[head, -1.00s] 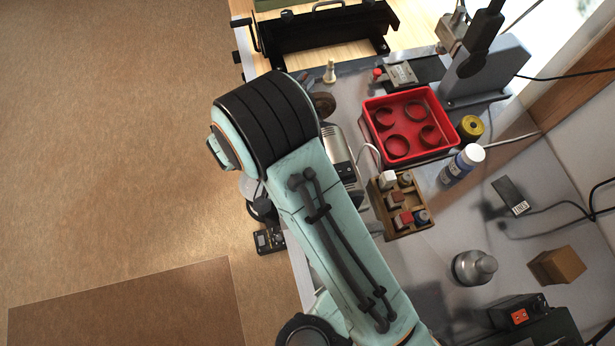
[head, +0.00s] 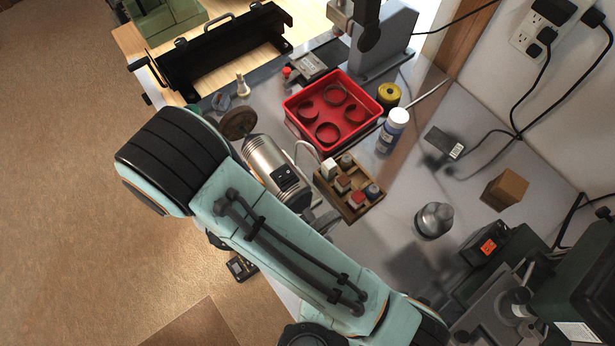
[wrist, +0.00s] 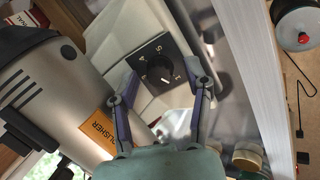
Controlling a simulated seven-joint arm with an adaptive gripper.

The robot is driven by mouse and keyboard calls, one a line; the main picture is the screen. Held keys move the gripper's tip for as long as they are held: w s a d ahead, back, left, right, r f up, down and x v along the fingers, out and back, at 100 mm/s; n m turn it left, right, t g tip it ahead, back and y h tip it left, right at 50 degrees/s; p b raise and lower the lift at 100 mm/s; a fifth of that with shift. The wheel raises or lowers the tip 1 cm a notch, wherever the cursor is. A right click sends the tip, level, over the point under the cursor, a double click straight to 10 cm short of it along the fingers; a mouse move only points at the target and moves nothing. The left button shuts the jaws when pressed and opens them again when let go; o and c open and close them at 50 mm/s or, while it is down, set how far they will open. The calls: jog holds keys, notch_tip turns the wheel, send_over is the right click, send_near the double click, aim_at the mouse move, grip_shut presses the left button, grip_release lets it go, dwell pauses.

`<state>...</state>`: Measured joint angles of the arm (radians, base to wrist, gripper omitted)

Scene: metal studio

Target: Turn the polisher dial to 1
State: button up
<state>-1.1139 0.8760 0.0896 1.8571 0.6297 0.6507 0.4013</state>
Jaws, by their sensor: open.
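The polisher (head: 271,166) is a silver cylindrical motor on the grey bench, partly hidden behind my arm in the head view. The dial's exact setting is too small to tell. Whether the fingertips touch the housing cannot be told. The head view hides my gripper behind my arm.
A red tray (head: 296,124) with several rings stands behind the polisher. A wooden box of small blocks (head: 328,193) is close to its right. A white bottle (head: 391,131), a metal weight (head: 433,220) and a brown block (head: 505,190) stand farther right.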

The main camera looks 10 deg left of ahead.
aim_at(273, 156)
jog(key=m, duration=0.5)
jog(key=shift+d+y, duration=0.1)
jog(key=shift+y, duration=0.3)
jog(key=m, duration=0.6)
jog(key=shift+m+y, duration=0.3)
jog(key=shift+y, duration=0.1)
jog(key=w+r, duration=0.1)
jog(key=r, duration=0.2)
jog(key=w+r+m, duration=0.1)
jog(key=r, duration=0.3)
jog(key=w+r+m, duration=0.1)
jog(key=r, duration=0.2)
jog(key=shift+w+a+r+y, duration=0.2)
jog(key=shift+a+r+y, duration=0.1)
jog(key=shift+a+r, duration=0.05)
jog(key=d+r, duration=0.1)
jog(key=w+d+r, duration=0.1)
jog(key=d, duration=0.1)
jog(key=shift+r+g, duration=0.15)
jog(key=shift+g, duration=0.25)
jog(key=s+d+r+n+g+y, duration=0.1)
jog(key=s+d+r+n, duration=0.2)
jog(key=d, duration=0.6)
jog(key=s+d+r+n+g+y, duration=0.1)
jog(key=s+d+r+n, duration=0.3)
jog(key=d, duration=0.5)
jog(key=shift+s+d+r+g+y, duration=0.35)
jog(key=shift+s+r+y, duration=0.15)
jog(key=shift+s+r, duration=0.3)
